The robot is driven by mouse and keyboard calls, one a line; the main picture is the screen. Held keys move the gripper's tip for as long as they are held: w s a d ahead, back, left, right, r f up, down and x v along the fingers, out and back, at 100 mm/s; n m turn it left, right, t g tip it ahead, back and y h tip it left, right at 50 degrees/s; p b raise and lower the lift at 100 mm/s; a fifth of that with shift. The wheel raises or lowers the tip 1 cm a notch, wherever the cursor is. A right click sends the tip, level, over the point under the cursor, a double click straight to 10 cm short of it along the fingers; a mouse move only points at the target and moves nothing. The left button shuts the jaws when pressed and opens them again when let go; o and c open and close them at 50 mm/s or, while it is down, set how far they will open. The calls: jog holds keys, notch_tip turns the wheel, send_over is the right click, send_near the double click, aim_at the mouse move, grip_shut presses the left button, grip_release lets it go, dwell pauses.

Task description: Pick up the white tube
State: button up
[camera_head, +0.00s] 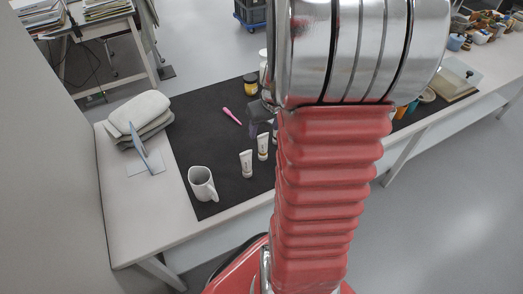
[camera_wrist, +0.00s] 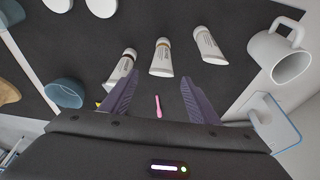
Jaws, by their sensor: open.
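A pink tool (camera_wrist: 158,106) lies between the fingers in the wrist view. A white mug (camera_wrist: 278,58) stands right of the tubes, a teal cup (camera_wrist: 65,92) at left. Folded cloths (camera_head: 140,115), an upright blue item (camera_head: 145,150) and a yellow jar (camera_head: 251,83) show in the head view.

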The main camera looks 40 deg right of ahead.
aim_at(263, 135)
jog(key=shift+a+x, duration=0.2)
jog(key=shift+x, duration=2.25)
jog(key=shift+s, duration=0.15)
jog(key=shift+c, duration=0.2)
jog(key=c, duration=1.1)
